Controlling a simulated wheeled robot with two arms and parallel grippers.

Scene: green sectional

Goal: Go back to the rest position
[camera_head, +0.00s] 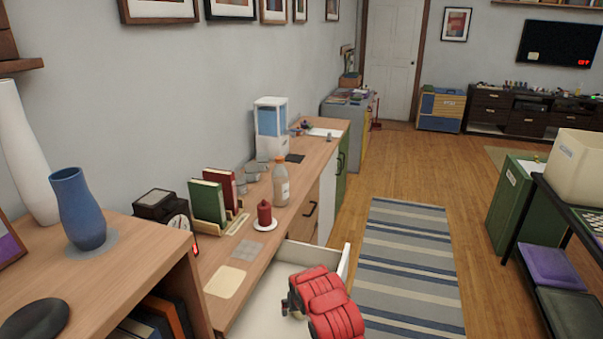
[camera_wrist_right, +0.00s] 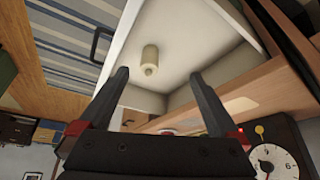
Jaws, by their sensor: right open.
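My right gripper (camera_wrist_right: 160,76) is open in the right wrist view, with its two dark fingers spread apart and nothing between them. It points at an open white drawer (camera_wrist_right: 193,30). A small cream cylinder (camera_wrist_right: 150,62) lies in that drawer, beyond the fingertips. In the head view the open drawer (camera_head: 345,262) sticks out from the long wooden counter. A red padded arm part of mine covers much of it, and the cylinder does not show there. My left gripper is in neither view.
On the counter (camera_head: 312,150) stand a red candle (camera_head: 264,213) on a white plate, a bottle (camera_head: 281,182), upright books (camera_head: 207,200) and a water dispenser (camera_head: 270,128). A blue vase (camera_head: 78,208) stands on the near shelf. The striped rug (camera_head: 408,262) is clear floor; a black rack (camera_head: 560,215) stands right.

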